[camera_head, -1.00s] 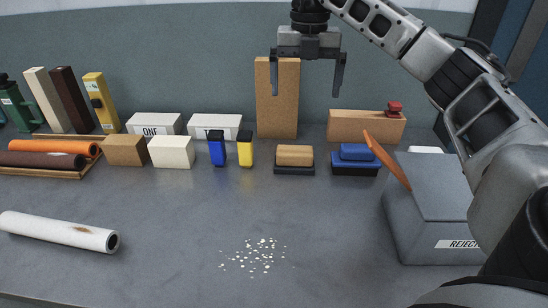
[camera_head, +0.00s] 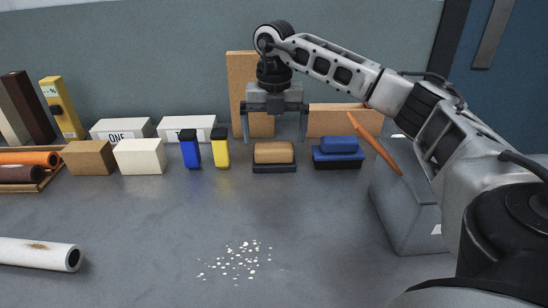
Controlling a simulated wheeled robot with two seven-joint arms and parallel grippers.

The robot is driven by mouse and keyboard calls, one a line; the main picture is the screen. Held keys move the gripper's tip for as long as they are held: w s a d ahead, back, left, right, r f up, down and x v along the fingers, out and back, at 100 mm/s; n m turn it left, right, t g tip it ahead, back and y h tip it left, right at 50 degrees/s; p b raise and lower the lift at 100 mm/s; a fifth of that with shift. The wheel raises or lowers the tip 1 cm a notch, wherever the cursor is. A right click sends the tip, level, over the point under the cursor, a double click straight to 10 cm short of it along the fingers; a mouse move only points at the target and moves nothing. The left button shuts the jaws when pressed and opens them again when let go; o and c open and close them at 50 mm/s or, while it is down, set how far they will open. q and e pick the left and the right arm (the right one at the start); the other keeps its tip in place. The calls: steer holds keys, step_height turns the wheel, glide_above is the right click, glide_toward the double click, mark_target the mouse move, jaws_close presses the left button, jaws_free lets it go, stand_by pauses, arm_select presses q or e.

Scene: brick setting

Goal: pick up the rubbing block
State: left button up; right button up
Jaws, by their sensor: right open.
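A tan block on a dark base, which looks like the rubbing block (camera_head: 274,153), sits on the grey bench near the middle. A similar blue block on a dark blue base (camera_head: 338,153) stands just right of it; no label shows on either. My right gripper (camera_head: 274,137) is open and empty, pointing down. Its two fingers hang one at each side of the tan block in the picture, with the tips near its top edge. I cannot tell how much height or depth lies between them. My left gripper is out of view.
Blue (camera_head: 190,149) and yellow (camera_head: 220,148) upright pieces stand left of the tan block. A cork-like board (camera_head: 240,85) stands behind. A grey reject box (camera_head: 405,215) is at right under my arm. Pale crumbs (camera_head: 240,260) lie in front; a white tube (camera_head: 38,254) lies at left.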

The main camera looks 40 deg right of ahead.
mark_target(274, 145)
step_height(274, 145, down, 5)
steer(key=shift+w+r, duration=0.1)
steer(key=shift+r, duration=0.1)
steer(key=c, duration=1.1)
steer(key=shift+r, duration=0.65)
steer(key=s+a+r, duration=0.1)
steer(key=a+r, duration=0.3)
steer(key=s+a+r+p, duration=0.1)
steer(key=s+a+r, duration=0.1)
steer(key=a+r, duration=0.1)
steer(key=s+a+r, duration=0.1)
steer(key=a+r, duration=0.3)
steer(key=a, duration=0.2)
steer(key=shift+s+r+p, duration=0.3)
steer(key=shift+s+r, duration=0.05)
